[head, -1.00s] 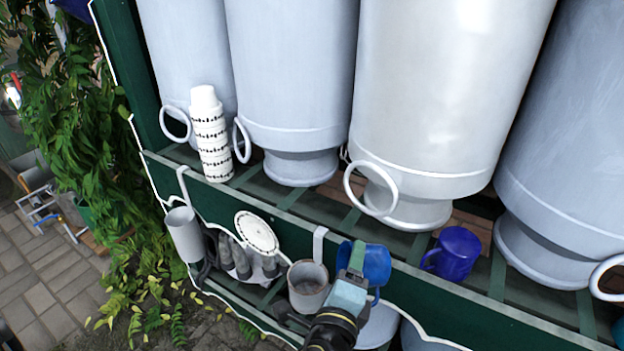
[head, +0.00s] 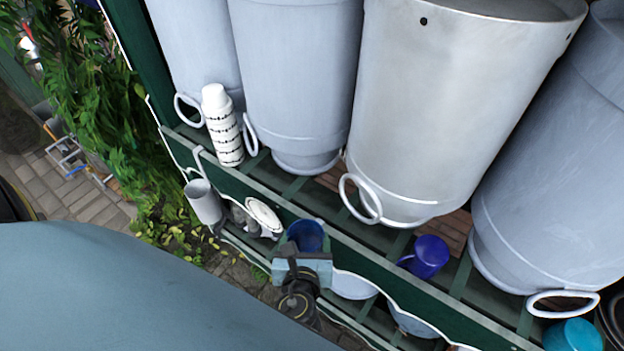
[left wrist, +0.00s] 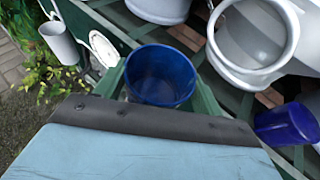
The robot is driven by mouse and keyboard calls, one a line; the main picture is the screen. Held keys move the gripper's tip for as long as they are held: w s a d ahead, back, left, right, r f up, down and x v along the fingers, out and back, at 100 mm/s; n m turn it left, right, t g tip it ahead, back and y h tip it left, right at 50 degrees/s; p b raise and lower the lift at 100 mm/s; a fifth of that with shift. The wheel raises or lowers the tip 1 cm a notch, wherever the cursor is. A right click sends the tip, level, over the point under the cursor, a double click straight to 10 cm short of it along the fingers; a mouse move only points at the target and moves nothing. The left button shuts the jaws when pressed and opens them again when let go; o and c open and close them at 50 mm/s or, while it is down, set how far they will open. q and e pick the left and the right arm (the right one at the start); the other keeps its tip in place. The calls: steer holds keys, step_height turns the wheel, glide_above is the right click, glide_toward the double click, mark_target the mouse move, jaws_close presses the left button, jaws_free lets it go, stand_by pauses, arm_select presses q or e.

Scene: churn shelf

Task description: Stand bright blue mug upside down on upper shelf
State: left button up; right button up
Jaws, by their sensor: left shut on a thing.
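The bright blue mug (head: 306,235) is in my left gripper (head: 305,248), at the front edge of the upper shelf (head: 400,290). In the left wrist view the mug (left wrist: 162,72) sits between the two green fingers, its open mouth and inside facing the camera. Its base and handle are hidden there. My left gripper is shut on it. My right gripper is not in view.
Large grey churns (head: 440,110) fill the back of the upper shelf. A stack of white patterned cups (head: 222,125) stands at its left. A teal item (head: 572,335) is at the lower right. A grey holder (head: 202,201) hangs off the front. Slatted space lies between the cups and the darker mug.

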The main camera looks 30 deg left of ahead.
arm_select(q)
steer(key=shift+s+a+r, duration=0.1)
steer(key=shift+s+a, duration=0.05)
steer(key=shift+a, duration=0.05)
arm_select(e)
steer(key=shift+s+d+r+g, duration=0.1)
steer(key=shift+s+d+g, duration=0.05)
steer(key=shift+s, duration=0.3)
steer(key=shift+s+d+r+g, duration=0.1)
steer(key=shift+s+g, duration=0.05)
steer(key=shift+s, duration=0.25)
arm_select(q)
steer(key=w+a+f, duration=0.1)
steer(key=w+a, duration=0.1)
steer(key=w, duration=0.3)
steer(key=w+a, duration=0.3)
steer(key=w, duration=0.2)
steer(key=w+a+f, duration=0.1)
steer(key=w+a, duration=0.2)
steer(key=w, duration=0.3)
steer(key=shift+a+f, duration=0.25)
steer(key=shift+f, duration=0.3)
steer(key=shift+f, duration=0.1)
steer(key=o, duration=1.1)
